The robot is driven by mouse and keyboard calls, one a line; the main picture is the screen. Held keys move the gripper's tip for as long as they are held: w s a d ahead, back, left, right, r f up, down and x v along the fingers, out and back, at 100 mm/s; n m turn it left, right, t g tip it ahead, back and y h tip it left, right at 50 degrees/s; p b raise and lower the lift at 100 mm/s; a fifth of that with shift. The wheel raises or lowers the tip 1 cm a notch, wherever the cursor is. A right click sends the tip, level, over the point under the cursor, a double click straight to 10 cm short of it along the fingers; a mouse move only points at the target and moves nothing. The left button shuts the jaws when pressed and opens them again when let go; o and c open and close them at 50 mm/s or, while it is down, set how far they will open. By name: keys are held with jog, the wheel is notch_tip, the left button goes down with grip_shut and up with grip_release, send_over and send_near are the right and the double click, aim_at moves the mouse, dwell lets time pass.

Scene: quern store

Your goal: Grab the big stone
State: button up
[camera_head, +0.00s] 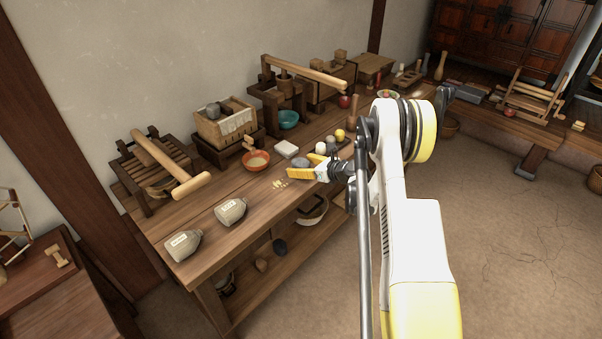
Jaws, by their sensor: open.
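My gripper (301,169) reaches over the worktable from the right, its yellow fingers open and apparently empty. A grey rounded stone (300,162) sits on the tabletop just behind the fingers, and I cannot tell whether they touch it. Another grey stone (212,110) rests on top of a wooden box at the back of the table.
Wooden presses with long handles (188,190) stand along the back.

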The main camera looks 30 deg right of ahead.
jog(key=shift+r, duration=0.1)
jog(key=c, duration=1.5)
